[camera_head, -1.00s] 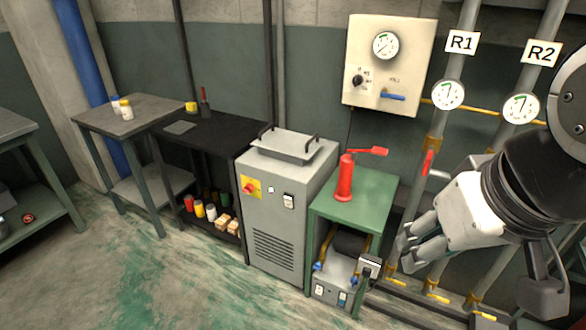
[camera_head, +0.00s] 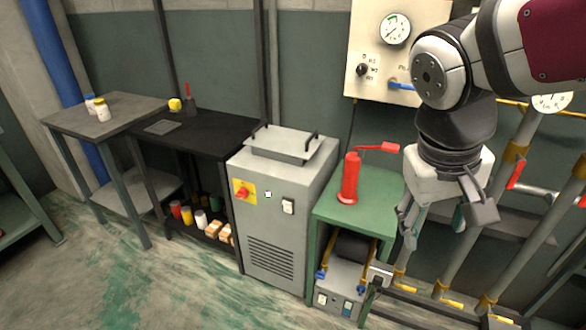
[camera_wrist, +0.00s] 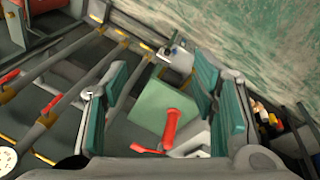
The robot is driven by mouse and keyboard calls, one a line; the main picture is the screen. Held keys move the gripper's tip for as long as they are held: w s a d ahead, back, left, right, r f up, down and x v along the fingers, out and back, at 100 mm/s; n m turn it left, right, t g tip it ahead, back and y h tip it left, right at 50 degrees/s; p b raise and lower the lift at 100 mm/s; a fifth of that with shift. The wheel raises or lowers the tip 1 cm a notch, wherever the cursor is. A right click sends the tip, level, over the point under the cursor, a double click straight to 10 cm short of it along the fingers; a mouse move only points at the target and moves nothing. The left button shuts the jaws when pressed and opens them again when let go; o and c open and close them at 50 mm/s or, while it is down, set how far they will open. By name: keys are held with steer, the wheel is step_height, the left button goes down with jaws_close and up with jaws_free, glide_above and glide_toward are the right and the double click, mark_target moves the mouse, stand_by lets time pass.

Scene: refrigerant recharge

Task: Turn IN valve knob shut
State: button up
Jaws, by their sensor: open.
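Two small blue knobs, left (camera_head: 321,274) and right (camera_head: 361,289), sit on the compact machine (camera_head: 336,290) low under the green table. Their labels are too small to read, so I cannot tell which is the IN valve knob. My gripper (camera_head: 432,222) hangs at the table's right side, above the knobs' level and apart from them. In the wrist view my gripper (camera_wrist: 160,95) has its green-padded fingers spread wide, with nothing held. The green table top (camera_wrist: 150,105) shows between and beyond the fingers.
A red hand pump (camera_head: 348,180) stands on the green table (camera_head: 375,212); its handle sticks out towards my arm. Pipes with red levers (camera_head: 515,175) run at right. A grey cabinet (camera_head: 275,205) stands left of the table. The floor (camera_head: 190,285) in front is clear.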

steer(key=w+d+f+g+h+b, duration=0.25)
steer(key=w+f+h+b, duration=0.6)
steer(key=w+f, duration=1)
steer(key=w+a+f+n+t+h+b, duration=0.25)
steer(key=w+f+b, duration=0.35)
steer(key=f, duration=0.7)
steer(key=w+a+f+n+t+h+b, duration=0.1)
steer(key=w+a+f+n+t+b, duration=0.15)
steer(key=w+f+b, duration=0.65)
step_height(320, 180, down, 17)
steer(key=w+a+n+t, duration=0.1)
steer(key=a+n+t, duration=0.15)
steer(key=t, duration=0.25)
steer(key=n+t+y+b, duration=0.5)
steer(key=t+y+b, duration=0.15)
steer(key=b, duration=0.45)
glide_toward(320, 276)
steer(key=f+x, duration=0.1)
steer(key=x, duration=0.8)
steer(key=shift+w+d+r+h, duration=0.15)
steer(key=shift+w+r+h, duration=0.1)
steer(key=shift+w, duration=0.15)
steer(key=c, duration=1.1)
